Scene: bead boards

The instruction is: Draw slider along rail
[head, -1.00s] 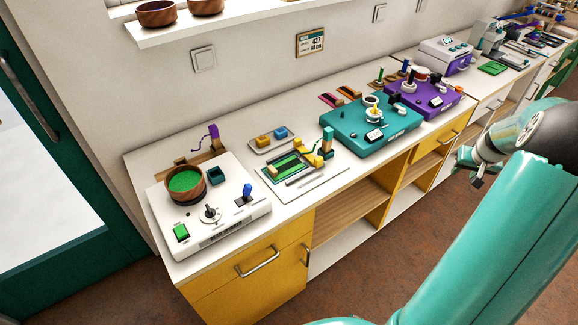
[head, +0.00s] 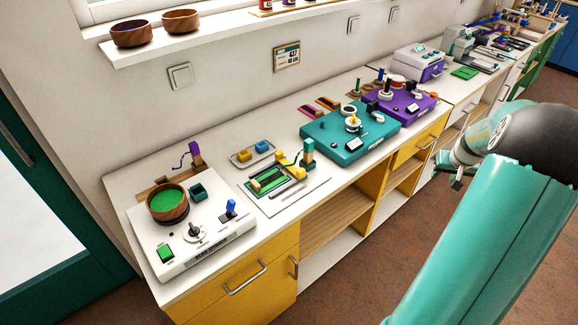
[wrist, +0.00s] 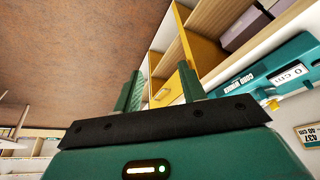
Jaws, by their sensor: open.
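In the head view a small board with a green strip (head: 272,181) and a yellow block (head: 289,168) lies on the counter, between a white bead-bowl board and a teal board. It looks like the rail and slider, but it is too small to be certain. My gripper (head: 457,178) is well to its right, in front of the counter, above the floor. In the wrist view my gripper (wrist: 160,90) shows two green fingers spread apart with nothing between them. The rail board is not recognisable in the wrist view.
The white board (head: 190,245) holds a wooden bowl (head: 167,203) of green beads. The teal cord-winder board (head: 350,145) also shows in the wrist view (wrist: 270,78). A purple board (head: 405,104) stands farther back. Yellow cabinets (head: 240,280) front the counter; the floor (head: 400,240) before them is clear.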

